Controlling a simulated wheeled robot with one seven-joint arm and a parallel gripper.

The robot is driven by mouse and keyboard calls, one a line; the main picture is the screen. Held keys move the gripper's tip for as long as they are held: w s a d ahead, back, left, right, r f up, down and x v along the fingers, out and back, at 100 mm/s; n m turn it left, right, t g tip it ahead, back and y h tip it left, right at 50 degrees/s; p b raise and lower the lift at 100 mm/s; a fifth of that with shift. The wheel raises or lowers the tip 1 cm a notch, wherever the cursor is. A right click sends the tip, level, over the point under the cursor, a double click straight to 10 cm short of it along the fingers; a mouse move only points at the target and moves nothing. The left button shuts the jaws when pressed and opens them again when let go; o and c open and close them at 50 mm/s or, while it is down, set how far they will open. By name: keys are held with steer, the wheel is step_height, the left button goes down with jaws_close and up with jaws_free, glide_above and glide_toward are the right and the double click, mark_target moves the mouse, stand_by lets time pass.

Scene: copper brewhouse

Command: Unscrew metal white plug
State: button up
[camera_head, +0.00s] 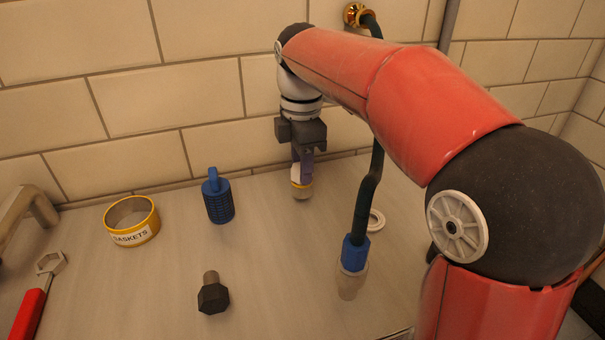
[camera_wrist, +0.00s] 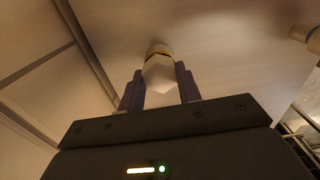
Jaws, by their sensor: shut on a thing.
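My gripper (camera_head: 302,172) points down close to the tiled wall, above the grey worktop. It is shut on the white plug (camera_head: 301,190), a pale piece with a yellow band near its lower end. In the wrist view the plug (camera_wrist: 159,72) shows a pale faceted head between the two dark purple fingers of my gripper (camera_wrist: 160,85). A pale round part lies at the plug's far end. I cannot tell whether the plug is still threaded into anything, as its lower end is partly hidden.
A blue ribbed cylinder (camera_head: 219,202), a black hex-headed bolt (camera_head: 213,297) and a yellow-rimmed gaskets tin (camera_head: 131,236) stand left. A red-handled wrench (camera_head: 30,310) lies far left. A dark hose with a blue collar (camera_head: 354,253) rises right, near a white ring (camera_head: 376,222).

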steer(key=n, duration=0.3)
steer(key=shift+n, duration=0.3)
steer(key=shift+r+p, duration=1.1)
steer(key=shift+r+p, duration=1.7)
steer(key=shift+r, duration=0.2)
